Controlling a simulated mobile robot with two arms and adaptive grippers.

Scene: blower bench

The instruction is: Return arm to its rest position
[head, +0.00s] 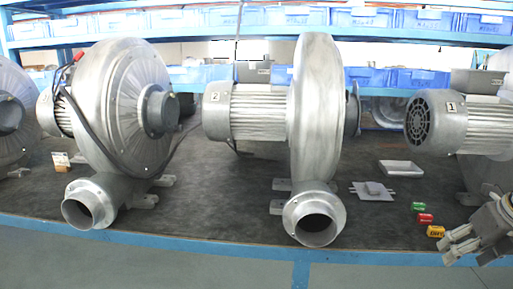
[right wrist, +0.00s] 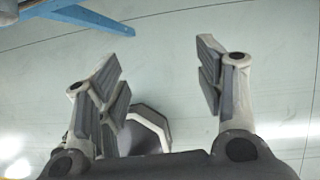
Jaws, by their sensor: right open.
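My right gripper (head: 462,246) shows at the lower right of the head view, in front of the bench's front edge. In the right wrist view its two fingers (right wrist: 165,90) stand wide apart with nothing between them but the pale floor below. It touches no object. My left gripper is in neither view.
The dark bench top (head: 235,205) bears blowers: one at left (head: 120,110), one in the middle (head: 315,110), one at right (head: 460,122). Small red (head: 424,218), green (head: 418,206) and yellow (head: 435,231) items lie near my right gripper. A white tray (head: 401,169) sits behind them.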

